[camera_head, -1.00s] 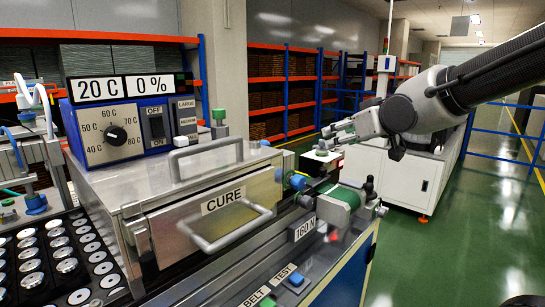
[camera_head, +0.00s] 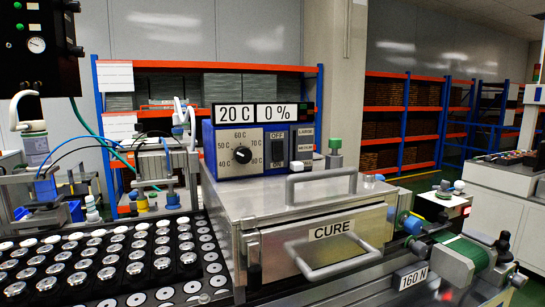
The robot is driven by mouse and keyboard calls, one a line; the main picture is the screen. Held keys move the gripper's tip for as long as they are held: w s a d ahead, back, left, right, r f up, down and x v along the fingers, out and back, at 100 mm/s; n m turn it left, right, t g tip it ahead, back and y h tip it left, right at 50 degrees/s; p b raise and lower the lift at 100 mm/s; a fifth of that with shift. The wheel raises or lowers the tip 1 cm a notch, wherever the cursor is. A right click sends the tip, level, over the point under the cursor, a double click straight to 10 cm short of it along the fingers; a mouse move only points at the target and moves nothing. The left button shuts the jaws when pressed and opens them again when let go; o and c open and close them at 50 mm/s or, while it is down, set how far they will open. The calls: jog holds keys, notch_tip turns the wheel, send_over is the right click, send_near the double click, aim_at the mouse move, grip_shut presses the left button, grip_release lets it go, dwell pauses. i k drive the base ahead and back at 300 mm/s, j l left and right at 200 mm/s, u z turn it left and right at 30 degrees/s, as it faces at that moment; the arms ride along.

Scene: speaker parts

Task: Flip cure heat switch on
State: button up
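The blue cure heat control box (camera_head: 207,137) stands on top of the metal CURE oven (camera_head: 262,205), in the middle of the head view. Its black heat switch (camera_head: 277,152) sits between an OFF label above and an ON label below; I cannot tell which way the rocker is tipped. The temperature dial (camera_head: 242,155) is left of the switch, on a scale from 40 C to 80 C. The displays (camera_head: 256,114) above read 20 C and 0 %. The oven drawer (camera_head: 325,247) looks shut. My gripper is not in view.
A tray of silver and white round parts (camera_head: 105,262) lies left of the oven. A metal handle (camera_head: 320,180) rises from the oven top near the box. A green-topped post (camera_head: 334,155) stands right of the box. A green roller unit (camera_head: 462,258) is at the lower right.

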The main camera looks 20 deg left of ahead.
aim_at(277, 146)
jog(key=j+u, duration=0.15)
jog(key=u, duration=0.85)
jog(key=k+j, duration=0.05)
